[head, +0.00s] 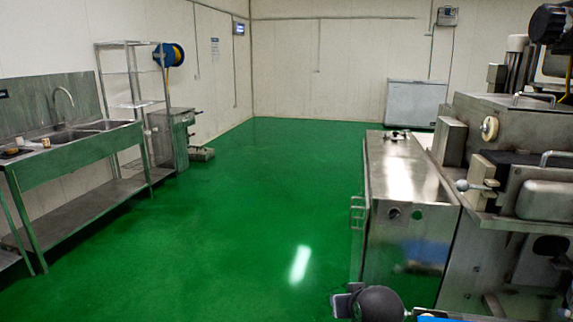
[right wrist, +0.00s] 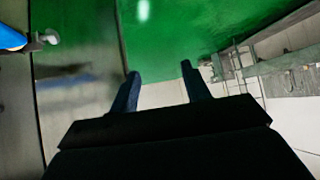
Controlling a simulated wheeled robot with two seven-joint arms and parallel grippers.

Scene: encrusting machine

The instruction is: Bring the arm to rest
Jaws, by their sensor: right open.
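My right gripper (right wrist: 160,69) shows in the right wrist view with its two dark fingers spread apart. Nothing is between the fingers; behind them are green floor and pale wall. My left gripper is in neither view. In the head view a dark rounded part and a blue part show at the bottom edge, right of the middle; I cannot tell whether they are mine.
The steel encrusting machine (head: 475,235) fills the right side, with a steel cabinet (head: 400,190) at its left. A steel sink table (head: 85,145) and a wire rack (head: 118,78) stand along the left wall. The green floor (head: 235,220) between them is clear. A white chest (head: 412,103) stands at the back.

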